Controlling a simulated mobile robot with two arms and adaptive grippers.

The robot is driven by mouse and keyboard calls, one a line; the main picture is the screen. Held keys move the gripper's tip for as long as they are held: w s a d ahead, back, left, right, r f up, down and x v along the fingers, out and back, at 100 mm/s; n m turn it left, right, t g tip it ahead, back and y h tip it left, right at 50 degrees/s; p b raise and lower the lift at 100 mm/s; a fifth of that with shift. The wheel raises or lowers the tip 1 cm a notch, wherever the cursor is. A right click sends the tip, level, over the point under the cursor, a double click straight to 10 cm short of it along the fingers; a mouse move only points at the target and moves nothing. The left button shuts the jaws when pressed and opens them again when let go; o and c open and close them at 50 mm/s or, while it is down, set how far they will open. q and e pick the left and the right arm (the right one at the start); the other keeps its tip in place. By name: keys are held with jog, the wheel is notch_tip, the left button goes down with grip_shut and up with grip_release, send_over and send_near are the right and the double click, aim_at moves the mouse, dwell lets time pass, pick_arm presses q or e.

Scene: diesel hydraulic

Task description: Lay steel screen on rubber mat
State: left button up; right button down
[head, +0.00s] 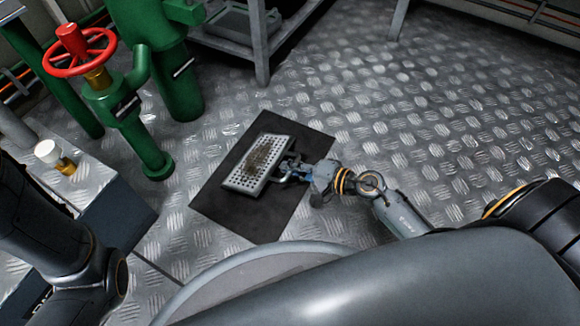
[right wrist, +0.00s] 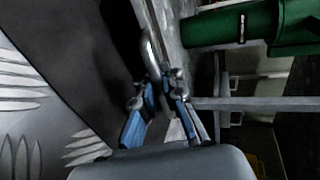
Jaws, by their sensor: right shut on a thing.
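The steel screen (head: 258,163) is a perforated metal plate with a brown stained middle. In the head view it is over the black rubber mat (head: 235,218), within the mat's outline; I cannot tell whether it touches the mat. My right gripper (head: 287,170) is shut on the screen's handle at its right side. In the right wrist view the blue fingers of the gripper (right wrist: 160,100) close around the curved metal handle (right wrist: 152,52). My left gripper is not in view; only my left arm shows at the lower left.
Green pipes (head: 180,75) with a red valve wheel (head: 78,50) stand at the upper left. A metal bench (head: 262,45) stands behind the mat. A block with a white-capped fitting (head: 48,152) is at the left. The tread-plate floor (head: 440,110) to the right is clear.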

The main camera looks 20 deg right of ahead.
jog(key=c, duration=1.4)
grip_release()
jog(key=shift+o, duration=0.2)
